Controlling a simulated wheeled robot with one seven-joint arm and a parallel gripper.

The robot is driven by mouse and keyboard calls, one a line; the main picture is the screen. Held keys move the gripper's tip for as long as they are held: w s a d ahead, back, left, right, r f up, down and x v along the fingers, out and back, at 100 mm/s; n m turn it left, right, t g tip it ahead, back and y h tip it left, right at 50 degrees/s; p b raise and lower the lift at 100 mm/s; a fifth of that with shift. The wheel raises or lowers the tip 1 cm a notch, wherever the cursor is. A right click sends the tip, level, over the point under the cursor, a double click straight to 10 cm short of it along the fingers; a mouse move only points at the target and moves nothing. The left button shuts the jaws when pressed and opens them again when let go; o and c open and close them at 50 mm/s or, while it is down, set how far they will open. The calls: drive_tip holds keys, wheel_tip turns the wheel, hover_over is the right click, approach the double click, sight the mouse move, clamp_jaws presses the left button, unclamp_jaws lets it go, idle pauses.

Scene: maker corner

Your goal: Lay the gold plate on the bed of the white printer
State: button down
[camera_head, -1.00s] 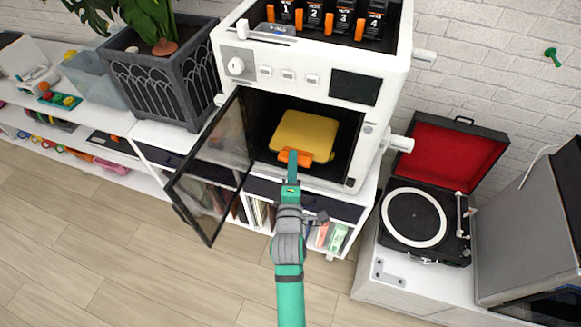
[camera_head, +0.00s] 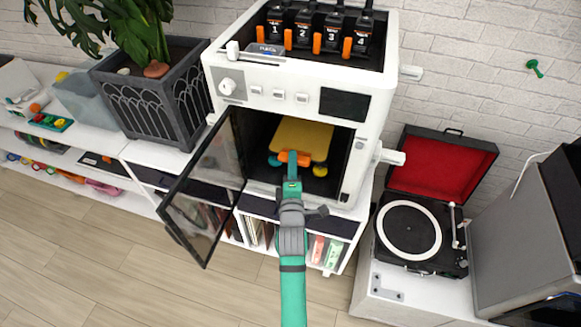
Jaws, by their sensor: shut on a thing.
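The white printer (camera_head: 290,105) stands on the white shelf with its glass door swung open to the left. The gold plate (camera_head: 303,134) is inside the printer's dark opening, roughly flat. My gripper (camera_head: 295,158) reaches in from the front with its orange fingers shut on the plate's front edge. Below the plate's front corners a teal round part (camera_head: 274,160) and a yellow round part (camera_head: 320,170) show. The bed is mostly hidden under the plate, and I cannot tell whether the plate touches it.
The open glass door (camera_head: 203,190) stands out left of my arm. A planter (camera_head: 155,105) is left of the printer, and a record player (camera_head: 410,225) with a red-lined lid is on the right. The wood floor (camera_head: 100,265) in front is clear.

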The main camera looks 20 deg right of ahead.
drive_tip(key=shift+w+d, duration=0.65)
drive_tip(key=shift+w, duration=0.35)
drive_tip(key=shift+f, duration=1.25)
drive_tip(key=shift+c, duration=2)
unclamp_jaws()
drive_tip(key=shift+f, duration=0.7)
drive_tip(key=shift+s, duration=0.1)
drive_tip(key=shift+s+a+f, duration=0.15)
drive_tip(key=shift+s+a, duration=0.1)
drive_tip(key=shift+s+a, duration=0.4)
drive_tip(key=shift+s, duration=0.2)
drive_tip(key=shift+s+a, duration=0.35)
drive_tip(key=shift+s, duration=0.2)
